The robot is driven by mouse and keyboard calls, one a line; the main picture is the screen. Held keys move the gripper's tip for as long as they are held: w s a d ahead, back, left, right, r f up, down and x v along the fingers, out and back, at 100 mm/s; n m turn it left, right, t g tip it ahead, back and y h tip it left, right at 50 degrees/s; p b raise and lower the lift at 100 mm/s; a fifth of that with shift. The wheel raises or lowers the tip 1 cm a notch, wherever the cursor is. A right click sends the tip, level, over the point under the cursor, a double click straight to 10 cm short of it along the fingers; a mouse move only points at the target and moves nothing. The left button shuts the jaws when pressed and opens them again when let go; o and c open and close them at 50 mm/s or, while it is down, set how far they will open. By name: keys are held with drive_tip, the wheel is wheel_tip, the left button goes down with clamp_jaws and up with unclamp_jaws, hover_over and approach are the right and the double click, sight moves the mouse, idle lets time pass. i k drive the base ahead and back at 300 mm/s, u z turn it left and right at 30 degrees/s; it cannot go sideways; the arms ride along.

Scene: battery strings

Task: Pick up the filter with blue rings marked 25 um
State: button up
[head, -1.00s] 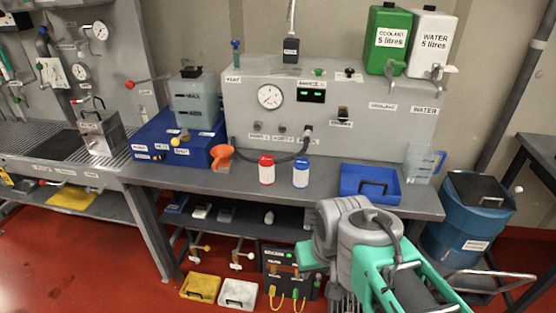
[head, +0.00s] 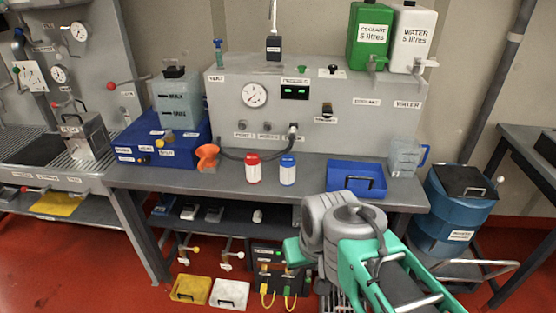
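A white cylinder with blue ends (head: 288,171) stands upright on the grey bench, in front of the machine panel. It fits the filter with blue rings, but its marking is too small to read. A similar white cylinder with red ends (head: 253,169) stands just to its left, with a small gap between them. My green and grey arm is folded at the lower right, in front of the bench edge. My gripper cannot be made out in this view, and nothing of it shows near the two cylinders.
An orange funnel (head: 207,157) stands left of the cylinders, and a dark hose curves behind them. A blue tray (head: 357,191) and a clear jug (head: 405,158) are to the right. Bare bench lies in front of the cylinders. A blue drum (head: 457,220) stands right of the bench.

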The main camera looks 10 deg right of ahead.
sight(287, 164)
drive_tip(key=z, duration=0.3)
drive_tip(key=k, duration=0.35)
drive_tip(key=z, duration=0.6)
drive_tip(key=i, duration=0.3)
drive_tip(key=u, duration=1.25)
drive_tip(key=i, duration=1.2)
drive_tip(key=u, duration=1.45)
drive_tip(key=i, duration=0.15)
drive_tip(key=u, duration=0.15)
